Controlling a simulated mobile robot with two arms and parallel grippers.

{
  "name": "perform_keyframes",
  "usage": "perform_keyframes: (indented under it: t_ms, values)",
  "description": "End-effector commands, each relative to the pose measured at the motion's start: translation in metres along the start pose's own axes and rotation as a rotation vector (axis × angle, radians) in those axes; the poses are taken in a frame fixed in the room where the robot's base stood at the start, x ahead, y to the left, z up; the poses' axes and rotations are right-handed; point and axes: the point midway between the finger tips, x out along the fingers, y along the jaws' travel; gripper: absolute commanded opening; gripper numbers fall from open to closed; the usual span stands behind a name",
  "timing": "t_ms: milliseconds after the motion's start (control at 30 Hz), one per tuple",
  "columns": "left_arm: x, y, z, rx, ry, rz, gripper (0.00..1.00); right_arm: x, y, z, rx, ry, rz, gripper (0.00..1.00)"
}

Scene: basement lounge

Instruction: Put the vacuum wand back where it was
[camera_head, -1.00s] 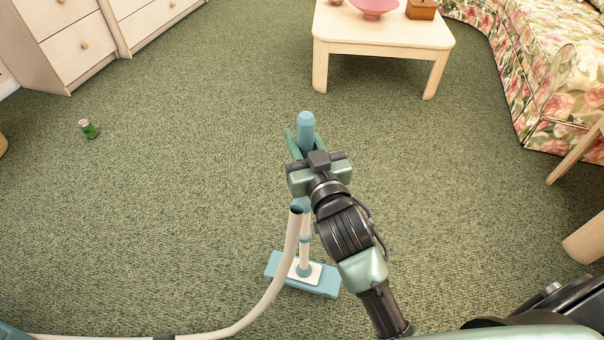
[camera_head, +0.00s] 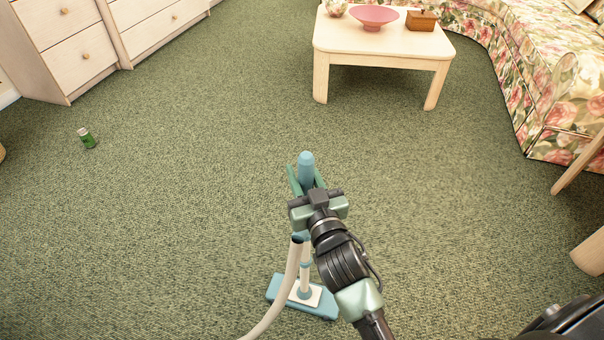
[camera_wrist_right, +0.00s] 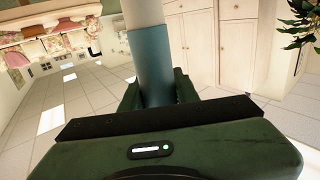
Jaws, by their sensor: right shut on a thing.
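The vacuum wand (camera_head: 306,160) stands roughly upright in the head view, with a blue grip at the top and a pale tube below. Its blue and white floor head (camera_head: 318,302) is low over or on the green carpet; I cannot tell if it touches. A cream hose (camera_head: 285,298) curves down from it to the bottom edge. My right gripper (camera_head: 306,178) is shut on the wand's blue grip. In the right wrist view the blue grip (camera_wrist_right: 151,66) sits between the fingers, with a white tube beyond. My left gripper is out of view.
A pale low table (camera_head: 385,52) with a pink bowl (camera_head: 374,17) and a wooden box (camera_head: 421,20) stands ahead. A floral sofa (camera_head: 540,75) is at right, drawers (camera_head: 75,45) at upper left. A green can (camera_head: 87,138) lies at left. Carpet between is clear.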

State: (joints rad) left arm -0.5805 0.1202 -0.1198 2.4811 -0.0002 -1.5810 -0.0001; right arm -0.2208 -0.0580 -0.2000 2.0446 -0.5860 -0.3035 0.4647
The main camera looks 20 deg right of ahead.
Motion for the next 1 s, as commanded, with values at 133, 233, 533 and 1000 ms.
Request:
perform_keyframes:
  t_ms: [133,233,533,1000]
  values:
    - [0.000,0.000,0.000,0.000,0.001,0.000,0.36,0.000,0.000,-0.004,0.001,0.008,-0.001,0.00]
    - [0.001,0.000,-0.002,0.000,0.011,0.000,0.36,0.000,0.000,-0.002,0.001,0.008,-0.001,0.00]
    - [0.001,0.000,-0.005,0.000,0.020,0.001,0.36,0.000,0.000,0.001,0.000,0.000,0.000,0.52]
    - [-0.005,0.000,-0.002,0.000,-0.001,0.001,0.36,-0.051,0.000,0.001,0.002,-0.006,0.001,0.52]
